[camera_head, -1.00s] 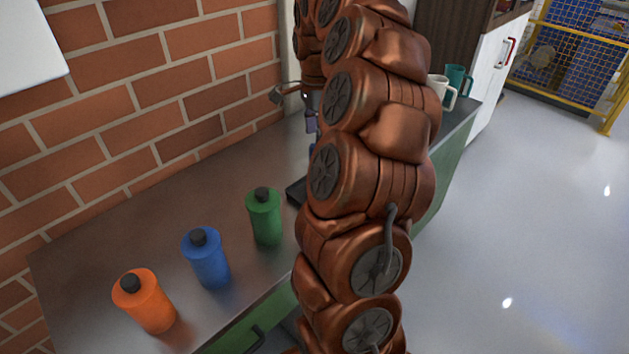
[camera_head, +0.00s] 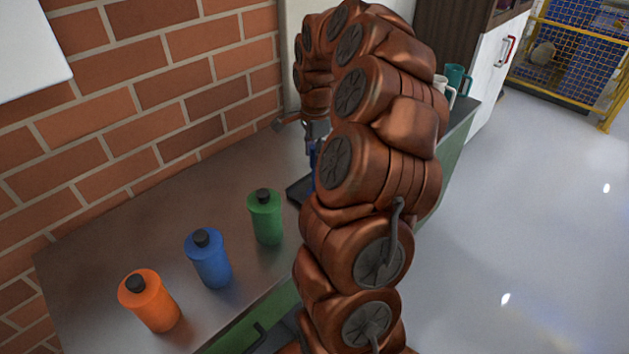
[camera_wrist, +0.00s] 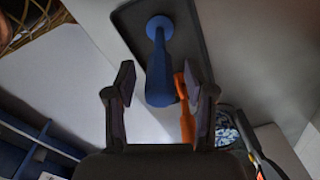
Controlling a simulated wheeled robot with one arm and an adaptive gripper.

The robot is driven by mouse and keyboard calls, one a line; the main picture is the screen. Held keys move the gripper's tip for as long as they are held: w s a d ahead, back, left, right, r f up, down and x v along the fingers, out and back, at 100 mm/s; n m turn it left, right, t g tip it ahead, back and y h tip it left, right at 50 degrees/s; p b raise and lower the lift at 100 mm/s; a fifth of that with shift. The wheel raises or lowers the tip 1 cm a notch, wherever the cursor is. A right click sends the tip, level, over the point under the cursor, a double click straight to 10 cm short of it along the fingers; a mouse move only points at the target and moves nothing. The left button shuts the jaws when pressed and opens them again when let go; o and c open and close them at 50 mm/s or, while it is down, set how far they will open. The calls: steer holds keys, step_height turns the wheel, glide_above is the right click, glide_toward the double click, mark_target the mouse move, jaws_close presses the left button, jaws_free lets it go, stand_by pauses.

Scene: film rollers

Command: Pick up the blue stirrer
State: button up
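The blue stirrer (camera_wrist: 159,62) shows in the wrist view, with a round end at the dark tray and its thicker end towards me. My gripper (camera_wrist: 163,88) is open, its two dark fingers apart on either side of the stirrer's near end. I see no finger touching it. In the head view, my gripper (camera_head: 314,130) is above the dark tray (camera_head: 298,191), partly hidden by my arm. A bit of blue (camera_head: 313,160) shows below it, too small to make out clearly.
An orange tool (camera_wrist: 184,108) is close beside the stirrer, near the right finger. Green (camera_head: 266,217), blue (camera_head: 208,259) and orange (camera_head: 150,300) bottles stand along the counter (camera_head: 130,240). A brick wall (camera_head: 150,90) runs behind. Mugs (camera_head: 455,78) stand at the far end.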

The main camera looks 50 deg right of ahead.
jaws_close()
stand_by(0.4)
